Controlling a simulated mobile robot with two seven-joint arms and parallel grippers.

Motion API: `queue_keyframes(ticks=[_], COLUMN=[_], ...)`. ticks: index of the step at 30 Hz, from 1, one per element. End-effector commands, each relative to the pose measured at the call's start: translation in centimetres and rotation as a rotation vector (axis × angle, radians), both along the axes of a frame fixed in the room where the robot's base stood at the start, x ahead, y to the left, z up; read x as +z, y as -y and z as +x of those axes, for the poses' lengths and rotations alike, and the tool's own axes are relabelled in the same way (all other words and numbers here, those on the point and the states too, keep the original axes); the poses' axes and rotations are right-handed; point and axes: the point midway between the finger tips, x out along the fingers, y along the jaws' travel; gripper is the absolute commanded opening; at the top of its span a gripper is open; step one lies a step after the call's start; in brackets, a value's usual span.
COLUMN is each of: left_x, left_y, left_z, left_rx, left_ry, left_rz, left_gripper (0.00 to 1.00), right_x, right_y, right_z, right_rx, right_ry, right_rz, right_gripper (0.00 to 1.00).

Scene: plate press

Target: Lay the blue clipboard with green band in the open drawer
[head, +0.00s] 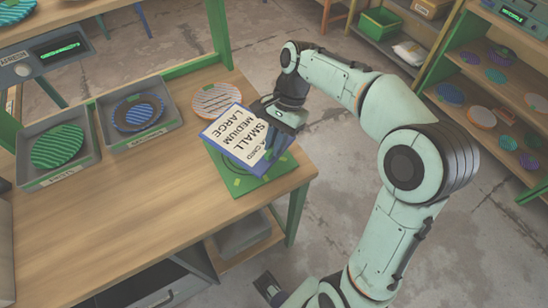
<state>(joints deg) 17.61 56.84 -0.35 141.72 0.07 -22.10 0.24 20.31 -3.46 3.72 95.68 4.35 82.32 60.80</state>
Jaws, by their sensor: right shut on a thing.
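The blue clipboard (209,137) carries a white card printed SMALL, MEDIUM, LARGE. It is over the right end of the wooden table, above a green mat (243,185). I cannot tell whether it touches the mat. My right gripper (272,118) is shut on the clipboard's upper right edge, with my arm reaching in from the right. I cannot make out the green band clearly against the green beneath. A dark grey drawer (150,286) shows under the table at the bottom edge, partly cut off by the frame.
Two grey trays stand on the table, one with a green striped plate (58,146), one with a blue and dark plate (138,112). A striped pale plate (216,98) lies behind the clipboard. A grey bin (243,236) sits below the table. The table's front middle is clear.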

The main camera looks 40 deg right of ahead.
Motion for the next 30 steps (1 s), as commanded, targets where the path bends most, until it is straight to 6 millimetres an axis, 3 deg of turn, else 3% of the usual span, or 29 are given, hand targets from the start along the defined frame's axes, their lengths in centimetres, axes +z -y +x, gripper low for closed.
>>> queue_keyframes(ticks=[15,28,29,30], left_x=[-1.1,-1.2,-1.1,-1.1], left_y=[0.0,0.0,0.0,0.0], left_z=[0.1,0.2,0.2,0.2], left_rx=[0.002,0.003,0.003,0.003], left_ry=[0.009,0.011,0.011,0.011], left_rz=[0.001,0.001,0.001,0.001], left_gripper=[0.0,0.0,0.0,0.0], right_x=[-6.1,-6.6,-6.5,-6.5], right_y=[0.0,0.0,0.0,0.0], right_z=[0.0,0.0,0.0,0.0], right_rx=[0.0,0.0,0.001,0.001], right_ry=[0.001,0.002,0.001,0.001], right_rz=[0.0,-0.001,-0.001,-0.001], right_gripper=[0.0,0.0,0.24,0.37])
